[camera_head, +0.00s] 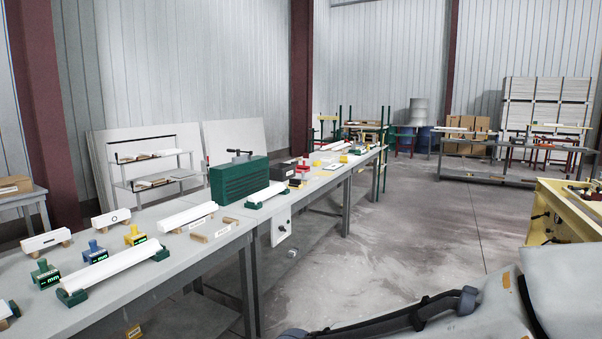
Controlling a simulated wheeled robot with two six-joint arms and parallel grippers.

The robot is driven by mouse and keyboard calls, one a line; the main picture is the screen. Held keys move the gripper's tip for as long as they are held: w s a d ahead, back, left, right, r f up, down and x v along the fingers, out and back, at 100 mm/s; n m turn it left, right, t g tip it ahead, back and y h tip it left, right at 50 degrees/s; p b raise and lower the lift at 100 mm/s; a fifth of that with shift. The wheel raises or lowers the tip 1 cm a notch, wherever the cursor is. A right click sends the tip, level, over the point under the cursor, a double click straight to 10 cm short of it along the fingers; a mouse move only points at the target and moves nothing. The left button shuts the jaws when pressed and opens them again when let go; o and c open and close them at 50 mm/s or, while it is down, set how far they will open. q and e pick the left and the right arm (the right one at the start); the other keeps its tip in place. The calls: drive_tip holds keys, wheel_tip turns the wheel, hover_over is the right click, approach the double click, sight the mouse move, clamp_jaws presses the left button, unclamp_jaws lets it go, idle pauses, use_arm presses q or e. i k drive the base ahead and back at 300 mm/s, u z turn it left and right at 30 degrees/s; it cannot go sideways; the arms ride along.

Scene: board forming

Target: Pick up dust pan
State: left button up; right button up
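I cannot make out a dust pan anywhere in the head view. Neither of my grippers shows. A large grey body with a dark curved bar fills the bottom right corner, very close to the camera. I cannot tell for certain what it is, and it hides the floor behind it.
A long grey workbench (205,254) runs along the left, bearing white bars, small stamp-like tools and a green box (238,181). A yellow machine frame (563,213) stands at right. Low benches (497,177) and cardboard boxes stand behind. The concrete floor (410,235) between is clear.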

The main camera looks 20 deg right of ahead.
sight(300, 168)
drive_tip(key=z, duration=0.65)
drive_tip(key=k, duration=1)
drive_tip(key=z, duration=1.25)
drive_tip(key=i, duration=1.95)
drive_tip(key=u, duration=0.25)
drive_tip(key=i, duration=1.95)
drive_tip(key=u, duration=0.15)
drive_tip(key=i, duration=2)
drive_tip(key=u, duration=0.25)
drive_tip(key=i, duration=1.95)
drive_tip(key=u, duration=0.45)
drive_tip(key=i, duration=1.85)
drive_tip(key=u, duration=0.45)
